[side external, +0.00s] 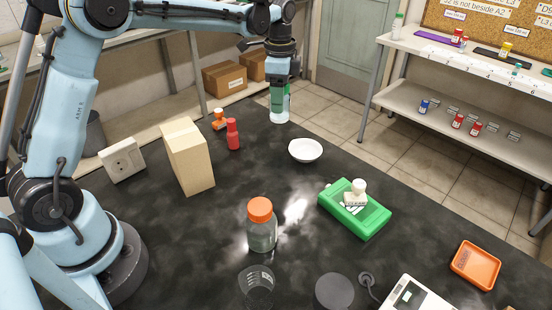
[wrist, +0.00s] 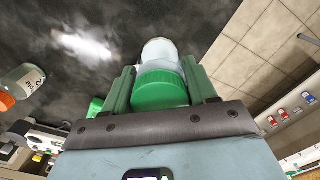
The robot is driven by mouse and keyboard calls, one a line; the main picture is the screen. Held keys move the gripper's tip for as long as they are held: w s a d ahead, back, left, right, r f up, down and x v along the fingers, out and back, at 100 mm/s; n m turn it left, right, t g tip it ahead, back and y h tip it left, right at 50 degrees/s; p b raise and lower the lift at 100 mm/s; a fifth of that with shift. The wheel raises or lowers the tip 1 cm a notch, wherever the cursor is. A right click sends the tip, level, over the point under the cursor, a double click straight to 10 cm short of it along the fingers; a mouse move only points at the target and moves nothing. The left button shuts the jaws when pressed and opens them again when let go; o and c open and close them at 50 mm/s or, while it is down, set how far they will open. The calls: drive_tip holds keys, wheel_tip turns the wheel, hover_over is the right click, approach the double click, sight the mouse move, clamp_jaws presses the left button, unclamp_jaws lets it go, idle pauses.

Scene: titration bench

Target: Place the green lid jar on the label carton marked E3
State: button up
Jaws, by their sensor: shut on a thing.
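My gripper (side external: 280,84) points down near the far edge of the dark bench. It is shut on the green lid jar (side external: 279,104), a pale jar held upright. In the wrist view the green lid (wrist: 160,90) sits between my two fingers, with the pale jar body beyond it. I cannot tell whether the jar's base touches the bench. No E3 mark is readable in either view. A plain tan carton (side external: 188,158) stands on the bench at the left, and brown cartons (side external: 225,78) sit on a low shelf behind.
A white dish (side external: 305,150), red bottle (side external: 233,134) and small orange-topped item (side external: 218,119) stand near the jar. An orange-lidded jar (side external: 261,225), green box (side external: 354,210), glass beaker (side external: 257,287) and orange tray (side external: 475,265) are nearer.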

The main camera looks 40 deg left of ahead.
drive_tip(key=s+d+r, duration=0.2)
drive_tip(key=d+r, duration=0.2)
drive_tip(key=d, duration=0.2)
drive_tip(key=s+r+n, duration=0.1)
drive_tip(key=s+r, duration=0.6)
drive_tip(key=s, duration=0.5)
drive_tip(key=s+r+n, duration=0.1)
drive_tip(key=s+r, duration=0.5)
drive_tip(key=s, duration=0.6)
hover_over(181, 133)
drive_tip(key=shift+d+f, duration=0.1)
drive_tip(key=shift+f, duration=5.4)
drive_tip(key=shift+f, duration=0.1)
drive_tip(key=o, duration=1.3)
